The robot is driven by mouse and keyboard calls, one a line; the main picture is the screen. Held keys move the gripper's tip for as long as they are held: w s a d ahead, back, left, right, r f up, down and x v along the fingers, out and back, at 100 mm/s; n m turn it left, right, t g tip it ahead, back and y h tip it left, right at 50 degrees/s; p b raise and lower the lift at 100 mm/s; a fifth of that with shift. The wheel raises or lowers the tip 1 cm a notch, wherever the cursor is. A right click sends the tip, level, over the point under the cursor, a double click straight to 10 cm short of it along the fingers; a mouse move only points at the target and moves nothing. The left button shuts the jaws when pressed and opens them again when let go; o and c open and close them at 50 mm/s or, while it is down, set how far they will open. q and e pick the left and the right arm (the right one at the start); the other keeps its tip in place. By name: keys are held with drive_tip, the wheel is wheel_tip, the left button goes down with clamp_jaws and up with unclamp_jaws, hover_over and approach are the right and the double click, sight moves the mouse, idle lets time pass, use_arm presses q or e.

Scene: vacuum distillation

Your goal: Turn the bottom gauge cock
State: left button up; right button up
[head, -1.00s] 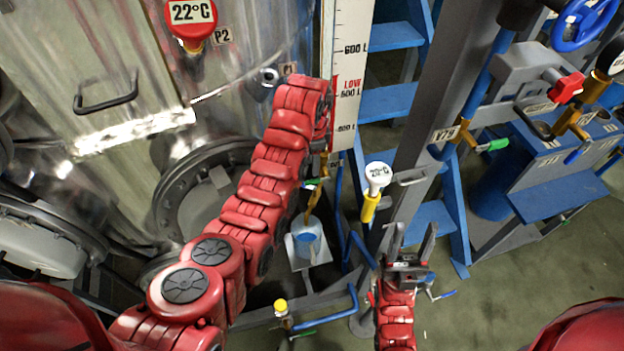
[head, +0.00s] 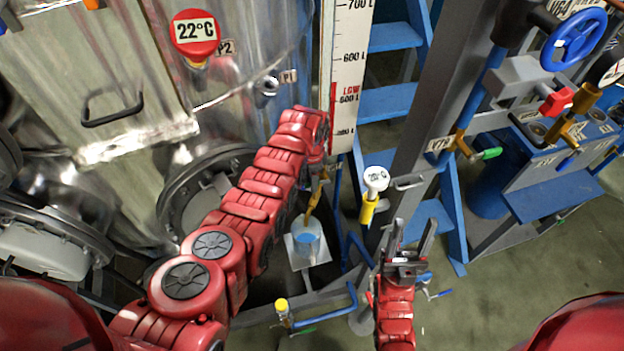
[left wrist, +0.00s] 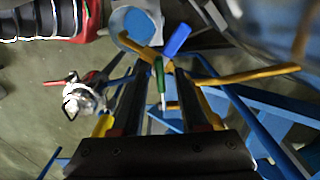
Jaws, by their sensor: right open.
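The level gauge scale (head: 349,60) stands upright on the tank in the head view. Brass fittings (head: 314,198) show at its lower end, partly hidden by my left arm. My left gripper is hidden in the head view behind its own wrist. In the left wrist view my left gripper (left wrist: 163,90) is open, its two dark fingers apart. A green lever (left wrist: 159,75) and a blue lever (left wrist: 178,40) on brass piping (left wrist: 150,52) show by the fingertips, the green one between the fingers in the picture. I cannot tell whether they touch. My right gripper (head: 412,240) is open and empty.
A small pail (head: 306,250) with blue contents sits below the fittings. A white-faced gauge on a yellow stem (head: 376,180) stands right of my left arm. Blue steps (head: 390,103) and a grey post are behind. Floor is free at lower right.

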use_arm(q)
clamp_jaws()
idle(1.3)
